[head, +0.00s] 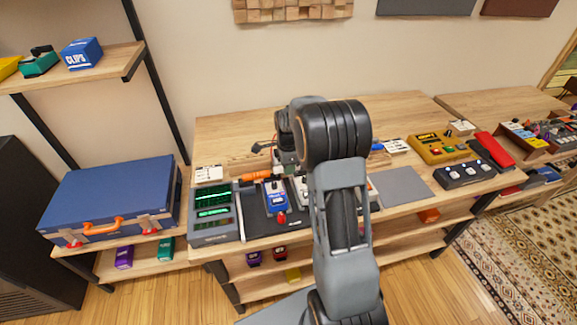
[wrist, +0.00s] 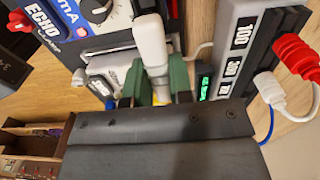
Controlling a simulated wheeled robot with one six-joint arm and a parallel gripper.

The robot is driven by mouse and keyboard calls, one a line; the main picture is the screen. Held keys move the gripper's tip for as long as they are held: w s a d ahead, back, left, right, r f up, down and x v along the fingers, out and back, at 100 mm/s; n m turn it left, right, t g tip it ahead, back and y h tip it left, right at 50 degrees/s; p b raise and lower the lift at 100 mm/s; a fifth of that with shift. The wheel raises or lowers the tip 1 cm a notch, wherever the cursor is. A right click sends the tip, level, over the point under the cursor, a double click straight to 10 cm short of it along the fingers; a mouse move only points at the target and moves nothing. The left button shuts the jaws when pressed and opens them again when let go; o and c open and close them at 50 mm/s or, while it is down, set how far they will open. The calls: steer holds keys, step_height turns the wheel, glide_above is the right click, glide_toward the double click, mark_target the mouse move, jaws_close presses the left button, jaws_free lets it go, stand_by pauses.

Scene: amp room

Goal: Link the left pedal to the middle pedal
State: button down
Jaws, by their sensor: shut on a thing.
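A blue pedal (head: 275,197) stands on the left part of a black board (head: 256,222). A pale pedal (head: 299,188) stands just right of it, partly hidden by my arm. My arm covers much of the pedal row, including whatever stands behind it. In the wrist view, my gripper (wrist: 155,88) has its green fingers shut on a white plug (wrist: 150,42). The plug is close above a pale pedal with a dark knob (wrist: 112,68). A blue pedal marked ECHO (wrist: 48,22) is at the upper left. I cannot tell whether the plug touches a jack.
A grey unit with green displays (head: 212,205) stands left of the board. In the wrist view, a red plug (wrist: 297,55) and a white plug (wrist: 269,88) are beside a labelled unit (wrist: 236,45). A blue case (head: 110,195) is further left. A grey pad (head: 405,185) lies clear at right.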

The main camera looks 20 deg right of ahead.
steer(key=shift+f, duration=0.4)
stand_by(0.9)
steer(key=c, duration=0.5)
jaws_free()
steer(key=shift+r, duration=0.1)
steer(key=shift+r+p, duration=2.35)
steer(key=shift+r, duration=1.1)
